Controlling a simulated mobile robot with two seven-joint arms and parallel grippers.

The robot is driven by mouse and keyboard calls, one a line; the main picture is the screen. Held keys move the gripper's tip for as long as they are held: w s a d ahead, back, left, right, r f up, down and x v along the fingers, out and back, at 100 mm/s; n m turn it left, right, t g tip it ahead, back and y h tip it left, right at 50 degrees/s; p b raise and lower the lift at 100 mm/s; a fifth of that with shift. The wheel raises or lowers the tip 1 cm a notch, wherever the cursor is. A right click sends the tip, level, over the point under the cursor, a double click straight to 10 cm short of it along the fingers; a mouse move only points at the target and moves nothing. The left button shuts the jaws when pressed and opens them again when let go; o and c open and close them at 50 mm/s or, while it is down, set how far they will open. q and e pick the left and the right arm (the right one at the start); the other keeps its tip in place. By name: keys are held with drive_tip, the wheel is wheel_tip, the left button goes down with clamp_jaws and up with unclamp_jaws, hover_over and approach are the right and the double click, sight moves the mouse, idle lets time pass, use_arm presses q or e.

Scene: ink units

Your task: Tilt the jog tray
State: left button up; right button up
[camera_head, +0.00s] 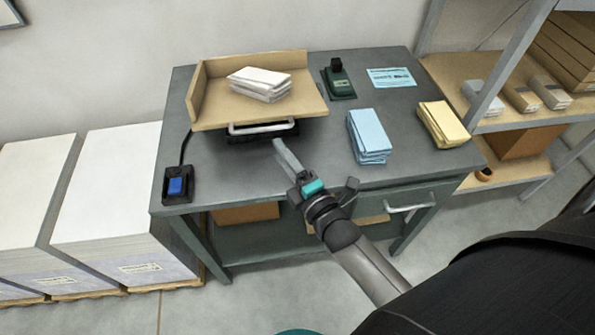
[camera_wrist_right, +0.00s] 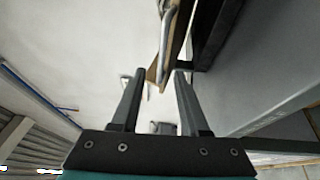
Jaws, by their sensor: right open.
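The jog tray (camera_head: 306,100) is a tan wooden board with raised walls at its left and back, on a dark base on the grey table. A stack of white paper (camera_head: 260,84) lies on it. A pale metal bar handle (camera_head: 262,129) runs along its front edge. My right gripper (camera_head: 283,153) is open and empty, just in front of and below the handle's right end, apart from it. In the right wrist view the handle (camera_wrist_right: 165,45) is ahead of the open fingers (camera_wrist_right: 158,85), beside the tray's wooden edge (camera_wrist_right: 180,45). My left gripper is out of view.
On the table (camera_head: 235,178) are a blue-button switch box (camera_head: 177,186), a dark green device (camera_head: 339,80), a light blue card (camera_head: 391,77), a blue paper stack (camera_head: 369,137) and a yellow stack (camera_head: 442,124). Large paper stacks (camera_head: 110,190) stand left; shelves (camera_head: 520,115) stand right.

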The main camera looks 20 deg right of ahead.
drive_tip(key=s, duration=0.6)
drive_tip(key=shift+d+f, duration=0.15)
drive_tip(key=shift+d, duration=0.2)
drive_tip(key=s+f+m+g, duration=0.3)
drive_tip(key=s+f, duration=0.1)
drive_tip(key=f, duration=0.5)
drive_tip(key=s+f+m+g+h, duration=0.1)
drive_tip(key=s+f+m+g, duration=0.25)
drive_tip(key=f, duration=0.65)
drive_tip(key=s+f+m+g, duration=0.3)
drive_tip(key=s+f, duration=0.1)
drive_tip(key=f, duration=0.5)
drive_tip(key=s+d+f+m+g+b, duration=0.1)
drive_tip(key=s+f+m+g, duration=0.3)
drive_tip(key=s, duration=0.6)
drive_tip(key=s+d+f+m+g+h, duration=0.1)
drive_tip(key=s+f+m+g, duration=0.2)
drive_tip(key=s+f, duration=0.5)
drive_tip(key=s+g, duration=0.1)
drive_tip(key=s, duration=0.2)
drive_tip(key=shift+s+f+m+b, duration=0.15)
drive_tip(key=shift+f+m+b, duration=0.05)
drive_tip(key=shift+m+b, duration=0.15)
